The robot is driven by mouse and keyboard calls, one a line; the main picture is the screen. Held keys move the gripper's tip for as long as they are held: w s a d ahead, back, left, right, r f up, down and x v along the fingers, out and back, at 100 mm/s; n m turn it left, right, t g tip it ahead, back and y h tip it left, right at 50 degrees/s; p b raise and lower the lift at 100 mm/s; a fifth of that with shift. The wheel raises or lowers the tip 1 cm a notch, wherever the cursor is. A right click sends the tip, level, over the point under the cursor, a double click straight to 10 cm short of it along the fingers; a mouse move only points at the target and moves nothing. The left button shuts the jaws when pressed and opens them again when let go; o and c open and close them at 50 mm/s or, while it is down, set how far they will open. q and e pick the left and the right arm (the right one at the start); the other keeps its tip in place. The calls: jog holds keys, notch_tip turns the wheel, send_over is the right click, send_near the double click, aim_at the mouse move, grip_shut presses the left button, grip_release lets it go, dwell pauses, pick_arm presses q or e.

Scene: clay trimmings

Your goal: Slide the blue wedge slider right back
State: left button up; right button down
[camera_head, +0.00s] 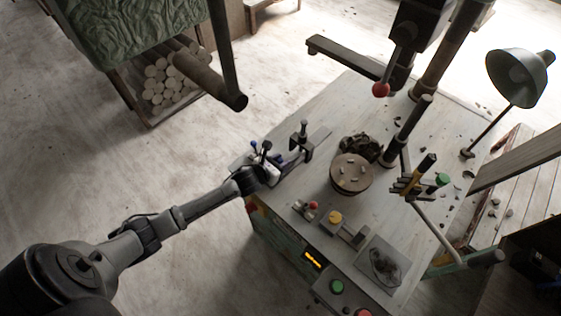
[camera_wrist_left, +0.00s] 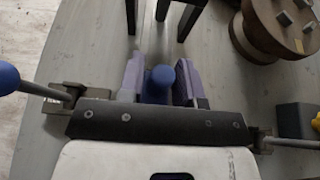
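My left gripper (camera_head: 270,171) is low at the left corner of the work table. In the left wrist view its two purple fingers (camera_wrist_left: 159,78) stand on either side of a round blue knob (camera_wrist_left: 159,86), which nearly fills the gap. This knob appears to belong to the blue wedge slider; the wedge itself is hidden below. In the head view the gripper largely covers this spot, and only small blue bits show beside it. My right gripper is not in view.
A second blue knob (camera_wrist_left: 8,78) on a metal rod is left of the gripper. A dark clamp (camera_head: 301,143) stands just beyond it. A round wooden turntable (camera_head: 351,174), a yellow button (camera_head: 335,217) and a desk lamp (camera_head: 518,77) are farther right. Bare tabletop lies between clamp and turntable.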

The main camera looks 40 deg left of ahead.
pick_arm(q)
grip_shut()
jog(key=shift+w, duration=1.65)
jog(key=o, duration=0.5)
grip_release()
jog(key=shift+s, duration=0.1)
jog(key=shift+o, duration=0.2)
jog(key=p+v, duration=0.1)
jog(key=v, duration=1.2)
jog(key=shift+s+r+p, duration=0.2)
jog(key=shift+s+p, duration=0.1)
jog(key=shift+p, duration=0.1)
